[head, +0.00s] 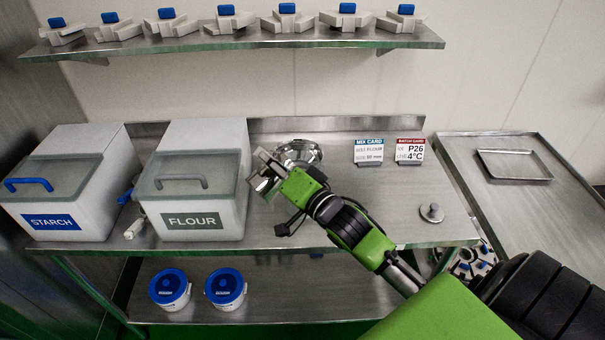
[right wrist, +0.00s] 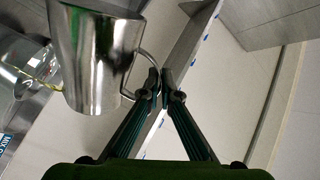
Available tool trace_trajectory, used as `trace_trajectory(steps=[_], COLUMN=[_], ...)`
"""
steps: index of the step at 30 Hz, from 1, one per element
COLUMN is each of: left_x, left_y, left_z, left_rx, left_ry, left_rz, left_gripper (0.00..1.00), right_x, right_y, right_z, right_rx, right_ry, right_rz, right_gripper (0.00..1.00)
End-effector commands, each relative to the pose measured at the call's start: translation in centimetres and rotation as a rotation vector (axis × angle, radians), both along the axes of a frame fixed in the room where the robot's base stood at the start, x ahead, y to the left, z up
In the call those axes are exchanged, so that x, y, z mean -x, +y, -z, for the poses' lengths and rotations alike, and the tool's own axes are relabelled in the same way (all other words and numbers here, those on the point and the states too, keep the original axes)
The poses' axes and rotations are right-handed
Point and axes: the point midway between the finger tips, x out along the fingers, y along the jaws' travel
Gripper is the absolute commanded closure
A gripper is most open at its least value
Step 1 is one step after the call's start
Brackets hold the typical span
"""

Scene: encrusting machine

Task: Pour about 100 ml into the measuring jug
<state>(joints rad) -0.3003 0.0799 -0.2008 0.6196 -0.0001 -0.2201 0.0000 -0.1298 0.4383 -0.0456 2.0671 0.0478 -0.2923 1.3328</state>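My right gripper (head: 268,178) is raised over the steel table, beside the flour bin. In the right wrist view its two fingers (right wrist: 159,84) are closed together on the handle of a shiny metal jug (right wrist: 95,60). In the head view the metal jug (head: 262,186) is partly covered by the gripper. Behind it a shiny, rounded vessel (head: 301,150) stands on the table; whether this is the measuring jug I cannot tell. In the right wrist view a thin yellowish line (right wrist: 42,79) shows beside the jug, in front of a shiny surface; whether it is liquid is unclear. My left gripper is out of view.
The flour bin (head: 197,180) and starch bin (head: 70,185) stand at left. The mix card (head: 369,151) and a red-topped card (head: 410,151) stand at the back. A small metal lid-like disc (head: 431,212) lies at right. A shelf (head: 240,42) runs above.

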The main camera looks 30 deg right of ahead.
Motion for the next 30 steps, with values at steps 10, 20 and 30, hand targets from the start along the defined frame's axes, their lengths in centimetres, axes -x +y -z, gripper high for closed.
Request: trace_trajectory(steps=[10, 20, 30], left_x=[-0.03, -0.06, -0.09], left_y=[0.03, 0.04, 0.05], left_z=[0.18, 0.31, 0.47], left_rx=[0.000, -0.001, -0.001], left_ry=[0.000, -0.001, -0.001], left_rz=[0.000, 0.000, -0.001], left_gripper=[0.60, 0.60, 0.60], right_x=[-0.03, -0.04, -0.06], right_y=[-0.21, -0.35, -0.53], right_z=[-0.19, -0.16, -0.10], right_rx=[-0.023, -0.038, -0.058], right_ry=[-0.001, 0.002, 0.005], right_rz=[0.000, 0.000, 0.000], right_gripper=[1.00, 1.00, 1.00])
